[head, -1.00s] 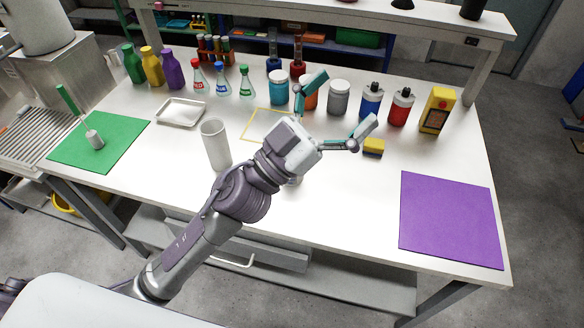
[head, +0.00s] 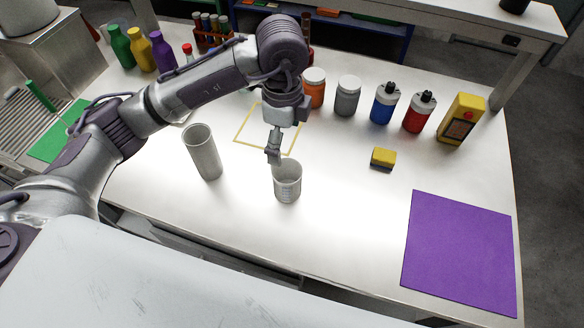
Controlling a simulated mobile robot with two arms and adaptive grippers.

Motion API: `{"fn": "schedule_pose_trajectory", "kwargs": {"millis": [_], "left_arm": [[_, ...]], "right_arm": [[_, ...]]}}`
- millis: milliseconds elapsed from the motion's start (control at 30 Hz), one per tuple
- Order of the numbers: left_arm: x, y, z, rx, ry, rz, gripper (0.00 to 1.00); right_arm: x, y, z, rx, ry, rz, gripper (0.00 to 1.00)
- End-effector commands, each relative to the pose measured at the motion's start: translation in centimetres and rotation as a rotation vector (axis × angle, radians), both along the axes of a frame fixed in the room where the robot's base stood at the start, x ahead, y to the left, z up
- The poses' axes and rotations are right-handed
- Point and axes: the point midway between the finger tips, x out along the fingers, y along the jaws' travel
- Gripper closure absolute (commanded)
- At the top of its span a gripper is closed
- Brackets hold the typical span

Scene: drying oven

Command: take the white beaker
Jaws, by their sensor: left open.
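The white beaker (head: 287,185), short, pale and with faint graduation marks, stands upright on the white table near its front edge. My left gripper (head: 274,158) points down at the beaker's back left rim. It is open. Only one finger shows clearly, so I cannot tell whether it is inside the rim, behind it or touching it. My right gripper is not in view.
A taller grey-white cup (head: 203,153) stands to the left of the beaker. A yellow outlined square (head: 243,138) lies behind, partly hidden by my arm. A yellow sponge (head: 383,157) and purple mat (head: 460,250) are to the right. Bottles and jars line the back.

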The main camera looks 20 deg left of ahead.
Motion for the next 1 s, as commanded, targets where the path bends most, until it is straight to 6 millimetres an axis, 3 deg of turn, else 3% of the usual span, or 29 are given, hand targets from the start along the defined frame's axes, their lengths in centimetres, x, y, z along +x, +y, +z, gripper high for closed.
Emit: {"fn": "schedule_pose_trajectory", "kwargs": {"millis": [200, 300, 433, 700, 900, 1000], "left_arm": [[-0.2, 0.0, -4.4, 0.000, 0.009, -0.001, 0.01], [-0.2, -0.1, -6.0, -0.002, 0.007, -0.003, 0.01], [-0.2, -0.1, -7.4, -0.003, 0.004, -0.004, 0.01], [-0.2, -0.6, -9.9, -0.004, 0.009, -0.006, 0.01], [-0.1, -0.7, -12.6, -0.004, 0.005, -0.006, 0.01], [0.0, -0.7, -12.9, -0.004, 0.003, -0.007, 0.01]], "right_arm": [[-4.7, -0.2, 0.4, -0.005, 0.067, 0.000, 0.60], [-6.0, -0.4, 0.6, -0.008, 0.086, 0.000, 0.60], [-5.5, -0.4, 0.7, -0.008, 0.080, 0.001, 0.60], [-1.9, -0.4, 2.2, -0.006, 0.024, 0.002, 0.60], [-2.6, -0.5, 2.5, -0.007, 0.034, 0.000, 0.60], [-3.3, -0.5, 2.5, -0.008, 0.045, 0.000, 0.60]]}}
